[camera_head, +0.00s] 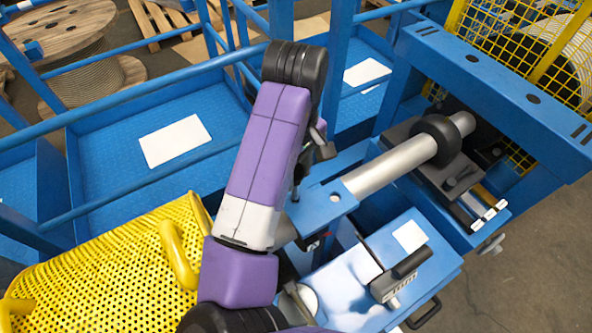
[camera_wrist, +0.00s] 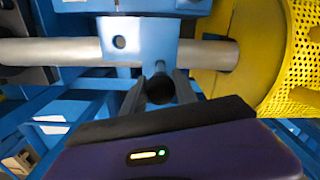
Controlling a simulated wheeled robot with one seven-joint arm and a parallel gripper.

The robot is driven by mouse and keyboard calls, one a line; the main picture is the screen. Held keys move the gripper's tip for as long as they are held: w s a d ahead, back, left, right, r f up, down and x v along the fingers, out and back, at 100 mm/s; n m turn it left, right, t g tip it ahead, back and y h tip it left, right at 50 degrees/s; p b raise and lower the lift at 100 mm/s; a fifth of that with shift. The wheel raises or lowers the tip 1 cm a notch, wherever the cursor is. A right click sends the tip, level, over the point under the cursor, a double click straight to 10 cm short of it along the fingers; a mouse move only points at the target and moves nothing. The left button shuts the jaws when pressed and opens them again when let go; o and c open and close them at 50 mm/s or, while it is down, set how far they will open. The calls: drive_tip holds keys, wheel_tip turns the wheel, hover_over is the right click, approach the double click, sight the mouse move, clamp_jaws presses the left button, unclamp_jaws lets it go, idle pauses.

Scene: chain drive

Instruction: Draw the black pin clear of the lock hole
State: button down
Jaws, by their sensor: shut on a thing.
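In the wrist view my gripper (camera_wrist: 159,80) is shut on the black pin (camera_wrist: 160,91), whose round dark head sits between the two grey fingers. A short narrow grey piece runs from the head toward the lower edge of a blue block (camera_wrist: 150,28). I cannot tell whether the pin's end is still inside its hole. A round open hole (camera_wrist: 119,42) shows in the block's face, to the left of the pin. The blue block also shows in the head view (camera_head: 322,213), beside my purple arm. My arm mostly hides the fingers and pin there.
A silver shaft (camera_head: 378,174) runs past the block to a black collar (camera_head: 437,140). A yellow perforated guard (camera_head: 100,262) lies to the left, close to my arm. Blue rails (camera_head: 150,70) stand behind. A blue box with a black handle (camera_head: 402,273) is at the lower right.

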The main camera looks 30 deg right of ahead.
drive_tip(key=shift+r+p, duration=2.55)
drive_tip(key=shift+r, duration=0.2)
drive_tip(key=shift+f, duration=0.1)
